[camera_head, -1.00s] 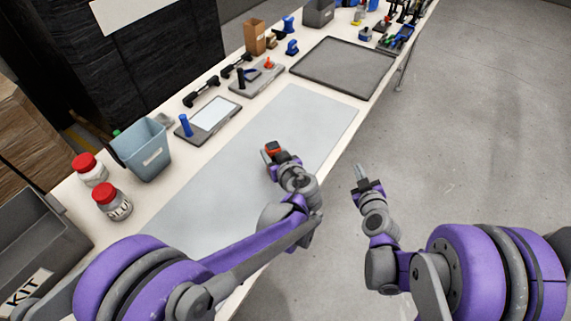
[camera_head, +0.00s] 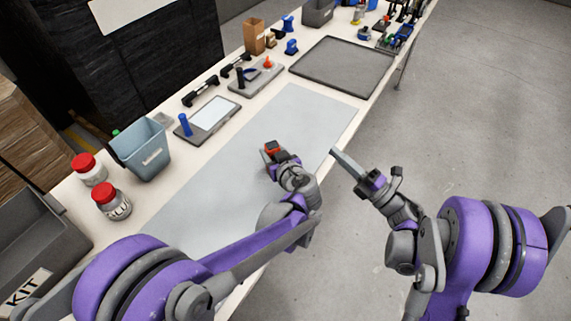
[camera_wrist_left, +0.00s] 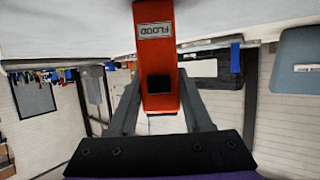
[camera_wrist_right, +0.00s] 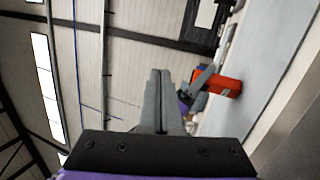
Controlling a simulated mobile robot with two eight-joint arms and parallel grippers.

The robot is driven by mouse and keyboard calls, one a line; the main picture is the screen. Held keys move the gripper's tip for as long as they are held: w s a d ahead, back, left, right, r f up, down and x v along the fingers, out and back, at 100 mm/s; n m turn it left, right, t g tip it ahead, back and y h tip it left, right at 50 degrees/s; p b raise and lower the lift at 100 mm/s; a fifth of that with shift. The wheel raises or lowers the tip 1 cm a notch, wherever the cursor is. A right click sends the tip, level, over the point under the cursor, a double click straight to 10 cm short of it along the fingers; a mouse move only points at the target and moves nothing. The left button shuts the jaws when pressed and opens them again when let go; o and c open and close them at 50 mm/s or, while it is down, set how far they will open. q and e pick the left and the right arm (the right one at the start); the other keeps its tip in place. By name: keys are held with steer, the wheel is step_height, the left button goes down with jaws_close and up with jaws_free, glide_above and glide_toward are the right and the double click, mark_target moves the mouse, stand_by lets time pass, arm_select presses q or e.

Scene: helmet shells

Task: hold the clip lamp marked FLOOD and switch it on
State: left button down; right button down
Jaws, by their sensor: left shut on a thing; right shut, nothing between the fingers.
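The clip lamp is an orange-red body with a FLOOD label and a dark square on it, seen close in the left wrist view (camera_wrist_left: 160,55). In the head view the lamp (camera_head: 271,148) shows small and red at the tip of my left gripper (camera_head: 277,156), over the grey mat. My left gripper is shut on the lamp. My right gripper (camera_head: 335,155) is shut and empty, off the table's front edge, to the right of the lamp. In the right wrist view the lamp (camera_wrist_right: 228,86) lies to the right of the shut fingers (camera_wrist_right: 160,75), apart from them.
The pale grey mat (camera_head: 205,205) is otherwise clear. A blue-grey bin (camera_head: 142,150) and red-lidded jars (camera_head: 112,203) stand at the left. A dark tray (camera_head: 343,68) and several small tools lie farther along the table. Open floor is at the right.

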steer(key=s+a+f+n+g, duration=0.3)
steer(key=s+f+g, duration=0.1)
steer(key=f+g, duration=0.3)
steer(key=shift+s+y, duration=0.35)
steer(key=shift+y, duration=0.05)
steer(key=shift+a, duration=0.1)
steer(key=x, duration=1)
steer(key=w, duration=0.2)
steer(key=shift+w+a, duration=0.3)
steer(key=shift+a, duration=0.1)
steer(key=shift+w+a, duration=0.25)
steer(key=shift+w, duration=0.45)
